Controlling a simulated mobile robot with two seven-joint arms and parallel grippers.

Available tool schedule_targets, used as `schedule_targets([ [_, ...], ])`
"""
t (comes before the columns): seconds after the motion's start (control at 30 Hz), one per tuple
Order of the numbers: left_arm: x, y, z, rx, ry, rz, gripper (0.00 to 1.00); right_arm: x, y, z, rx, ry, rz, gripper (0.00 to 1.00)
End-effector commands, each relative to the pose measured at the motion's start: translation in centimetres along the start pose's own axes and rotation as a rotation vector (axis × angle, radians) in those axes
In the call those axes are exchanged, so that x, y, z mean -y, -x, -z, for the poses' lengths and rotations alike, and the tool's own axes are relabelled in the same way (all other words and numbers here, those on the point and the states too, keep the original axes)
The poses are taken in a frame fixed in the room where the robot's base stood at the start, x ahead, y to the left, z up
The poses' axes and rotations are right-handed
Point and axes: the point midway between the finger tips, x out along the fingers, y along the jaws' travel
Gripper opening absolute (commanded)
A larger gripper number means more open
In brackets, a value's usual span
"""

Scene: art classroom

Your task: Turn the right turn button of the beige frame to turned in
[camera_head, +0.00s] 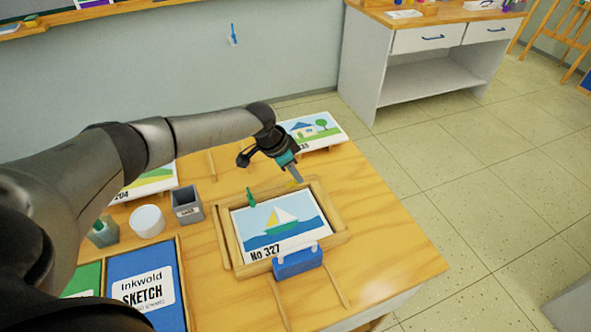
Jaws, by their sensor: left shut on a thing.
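The beige frame (340,238) lies on the wooden table around a sailboat picture (275,225) marked No 327. A small green piece (251,198) stands at its far edge, left of my gripper. My left gripper (295,178) reaches down to the far right part of the frame. It is shut at the right turn button, which its fingers mostly hide; a small yellow part (290,184) shows beside them. How far the button is turned cannot be made out. My right gripper is not in view.
A blue block (298,262) with pale tabs sits at the frame's near edge. A house picture (312,130) lies behind. The table's right side is clear.

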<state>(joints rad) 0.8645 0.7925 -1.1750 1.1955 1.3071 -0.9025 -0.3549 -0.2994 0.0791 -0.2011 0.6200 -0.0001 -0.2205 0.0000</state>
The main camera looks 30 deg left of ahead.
Motion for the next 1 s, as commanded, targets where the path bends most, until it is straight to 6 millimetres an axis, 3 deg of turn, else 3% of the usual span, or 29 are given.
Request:
schedule_targets([
  [0.5,-0.6,0.4,0.2,0.003,0.384,0.153,0.00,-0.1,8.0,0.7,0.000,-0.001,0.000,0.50],
  [1.0,-0.8,0.0,0.3,0.003,0.824,0.336,0.00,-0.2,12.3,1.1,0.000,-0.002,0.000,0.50],
])
